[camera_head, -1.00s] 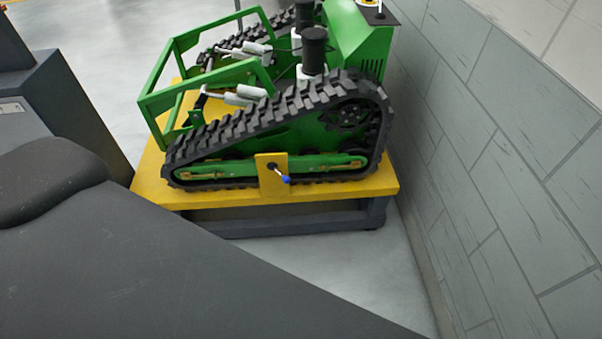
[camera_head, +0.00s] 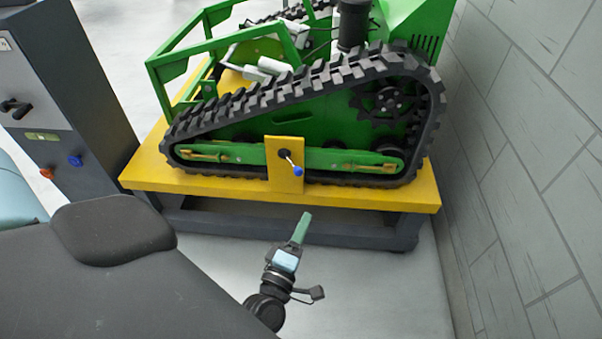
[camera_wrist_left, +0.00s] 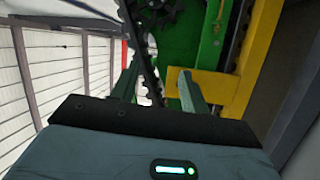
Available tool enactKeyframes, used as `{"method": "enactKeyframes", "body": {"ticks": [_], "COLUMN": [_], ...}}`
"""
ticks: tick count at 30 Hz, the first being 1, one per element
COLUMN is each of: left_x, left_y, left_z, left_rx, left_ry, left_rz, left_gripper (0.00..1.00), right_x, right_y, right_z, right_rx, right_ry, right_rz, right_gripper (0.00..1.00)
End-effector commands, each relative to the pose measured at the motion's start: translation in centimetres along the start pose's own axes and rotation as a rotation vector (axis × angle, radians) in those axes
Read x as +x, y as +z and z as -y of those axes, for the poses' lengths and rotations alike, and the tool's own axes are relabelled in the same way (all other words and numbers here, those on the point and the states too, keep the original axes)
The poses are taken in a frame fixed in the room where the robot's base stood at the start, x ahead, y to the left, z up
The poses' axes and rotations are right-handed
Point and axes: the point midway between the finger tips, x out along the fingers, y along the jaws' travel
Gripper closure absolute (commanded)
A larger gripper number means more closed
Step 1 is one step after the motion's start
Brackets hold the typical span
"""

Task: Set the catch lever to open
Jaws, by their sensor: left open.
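The catch lever (camera_head: 291,162) is a short pale rod with a blue knob, on a yellow plate (camera_head: 285,182) on the near side of the green tracked carrier (camera_head: 252,128). It slants down and to the right from its dark pivot. My left gripper (camera_head: 304,222) is below the plate in the head view, pointing up towards it, apart from the lever. In the left wrist view my left gripper (camera_wrist_left: 158,88) has its two fingers apart with nothing held. A piece of yellow (camera_wrist_left: 173,82) shows near the right finger; the lever cannot be made out there. My right gripper is not in view.
The carrier stands on a yellow-topped stand (camera_head: 150,172) with dark legs. A grey block wall (camera_head: 530,180) rises close on the right. A dark cabinet (camera_head: 75,100) with knobs stands at the left. Bare floor shows below the stand.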

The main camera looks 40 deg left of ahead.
Motion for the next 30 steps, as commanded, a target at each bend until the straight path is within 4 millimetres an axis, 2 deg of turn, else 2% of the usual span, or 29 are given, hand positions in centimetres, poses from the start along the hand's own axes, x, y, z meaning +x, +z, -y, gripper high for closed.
{"method": "enactKeyframes", "body": {"ticks": [1, 6, 12, 16, 21, 30], "left_x": [1.9, 7.5, 12.4, 14.4, 15.8, 16.2], "left_y": [-0.3, -2.5, -4.1, -4.3, -4.1, -4.2], "left_z": [1.3, 2.5, 5.6, 7.6, 9.0, 9.0], "left_rx": [-0.102, -0.472, -0.883, -1.087, -1.24, -1.287], "left_ry": [0.038, 0.171, 0.311, 0.372, 0.418, 0.433], "left_rz": [-0.075, -0.334, -0.616, -0.764, -0.881, -0.918], "left_gripper": [0.55, 0.55, 0.55, 0.55, 0.55, 0.55], "right_x": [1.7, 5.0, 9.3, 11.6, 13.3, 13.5], "right_y": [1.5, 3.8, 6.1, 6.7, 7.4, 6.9], "right_z": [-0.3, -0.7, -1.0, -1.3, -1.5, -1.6], "right_rx": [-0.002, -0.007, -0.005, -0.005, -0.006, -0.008], "right_ry": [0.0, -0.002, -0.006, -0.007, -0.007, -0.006], "right_rz": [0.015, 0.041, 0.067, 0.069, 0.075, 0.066], "right_gripper": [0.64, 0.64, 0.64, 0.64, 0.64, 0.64]}}
